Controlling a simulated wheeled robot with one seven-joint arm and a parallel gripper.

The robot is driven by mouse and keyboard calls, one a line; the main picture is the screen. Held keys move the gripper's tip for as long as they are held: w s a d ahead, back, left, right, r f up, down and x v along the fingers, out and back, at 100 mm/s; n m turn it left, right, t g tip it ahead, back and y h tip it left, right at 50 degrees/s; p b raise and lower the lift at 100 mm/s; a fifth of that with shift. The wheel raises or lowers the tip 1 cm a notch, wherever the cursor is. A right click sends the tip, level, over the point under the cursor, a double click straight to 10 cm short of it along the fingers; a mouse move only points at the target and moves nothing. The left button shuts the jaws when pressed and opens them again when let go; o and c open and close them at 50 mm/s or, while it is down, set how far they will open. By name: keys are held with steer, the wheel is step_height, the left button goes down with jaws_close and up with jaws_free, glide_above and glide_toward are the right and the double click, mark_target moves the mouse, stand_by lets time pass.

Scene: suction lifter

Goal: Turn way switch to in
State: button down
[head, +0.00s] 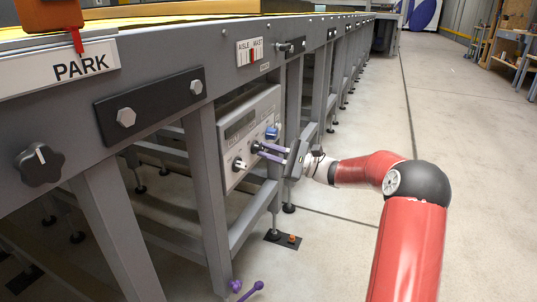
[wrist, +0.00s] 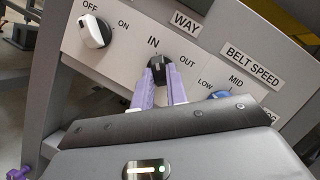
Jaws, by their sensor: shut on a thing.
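The way switch (wrist: 157,65) is a small dark knob on the grey control panel (wrist: 110,58), under the WAY label (wrist: 187,22). IN is printed just above it and OUT to its upper right. My gripper (wrist: 160,76) has its two purple fingers on either side of the knob, shut on it. The knob's upper end points roughly toward IN; its lower part is hidden between the fingers. In the head view my gripper (head: 262,151) reaches the panel (head: 233,150) from the right, and the knob is too small to read.
A white OFF/ON knob (wrist: 94,32) is left of the way switch. A blue belt speed knob (wrist: 221,94) is close to the right finger. Grey frame legs (head: 209,195) flank the panel. Open floor (head: 470,140) lies to the right.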

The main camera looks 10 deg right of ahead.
steer(key=shift+n+g, duration=0.4)
steer(key=shift+n, duration=0.2)
steer(key=c, duration=1.4)
jaws_free()
steer(key=v, duration=0.7)
steer(key=shift+s+d+p, duration=0.15)
steer(key=shift+d+p, duration=0.2)
steer(key=shift+f, duration=0.1)
